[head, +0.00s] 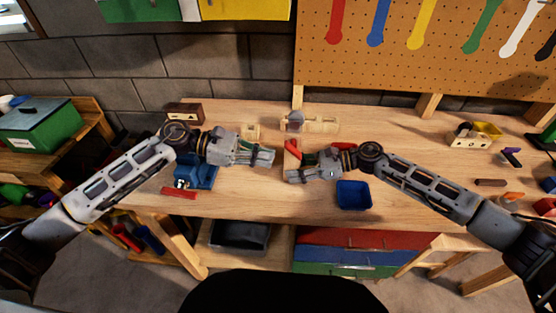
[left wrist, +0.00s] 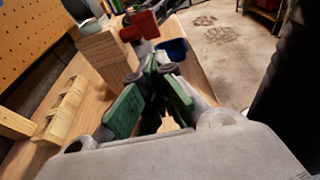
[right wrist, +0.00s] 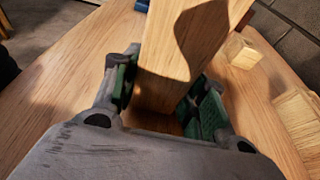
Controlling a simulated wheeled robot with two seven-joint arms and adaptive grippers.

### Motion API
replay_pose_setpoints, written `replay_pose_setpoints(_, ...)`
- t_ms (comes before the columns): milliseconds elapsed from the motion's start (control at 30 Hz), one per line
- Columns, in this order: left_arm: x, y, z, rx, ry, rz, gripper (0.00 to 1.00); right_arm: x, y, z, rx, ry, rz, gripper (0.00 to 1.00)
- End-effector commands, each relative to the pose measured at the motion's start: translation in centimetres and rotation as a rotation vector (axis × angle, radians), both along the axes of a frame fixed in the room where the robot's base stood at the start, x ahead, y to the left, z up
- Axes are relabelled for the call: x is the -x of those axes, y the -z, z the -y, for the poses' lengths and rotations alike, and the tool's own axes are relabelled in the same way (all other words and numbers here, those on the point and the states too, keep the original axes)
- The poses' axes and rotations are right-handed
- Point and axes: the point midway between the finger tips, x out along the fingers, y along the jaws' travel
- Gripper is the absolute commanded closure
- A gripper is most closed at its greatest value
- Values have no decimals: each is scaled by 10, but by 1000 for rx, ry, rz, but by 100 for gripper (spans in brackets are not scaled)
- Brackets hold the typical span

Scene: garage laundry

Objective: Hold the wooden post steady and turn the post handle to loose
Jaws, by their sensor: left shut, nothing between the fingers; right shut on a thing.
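The wooden post (head: 291,160) stands on the workbench between my two grippers. The post (left wrist: 102,48) also shows upper left in the left wrist view, and close up in the right wrist view (right wrist: 172,65). The red handle (left wrist: 140,27) is at the post's side; in the head view the red handle (head: 292,146) shows at its top. My right gripper (head: 293,176) is shut on the post, with green pads on either side of it. My left gripper (head: 271,157) is shut and empty, just left of the post and apart from the handle. The post's lower part is partly hidden.
A blue tray (head: 354,195) lies near the front edge, right of the post. Pale wooden blocks (head: 320,125) lie behind it. A blue tool (head: 205,175) sits under my left arm beside a red bar (head: 179,193). A pegboard (head: 400,60) rises behind the bench.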

Motion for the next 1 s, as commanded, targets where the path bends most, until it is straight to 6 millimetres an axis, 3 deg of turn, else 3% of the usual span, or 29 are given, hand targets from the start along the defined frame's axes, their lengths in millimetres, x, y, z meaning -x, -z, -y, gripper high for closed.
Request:
replay_pose_setpoints(333,0,-9,-40,-1,-1,-1,100,0,2,0,2,0,-1,71)
replay_pose_setpoints(767,0,-11,-45,0,0,0,100,0,1,0,2,0,-1,71)
replay_pose_setpoints(1000,2,-16,-38,15,5,27,71,0,1,0,2,0,-1,71)
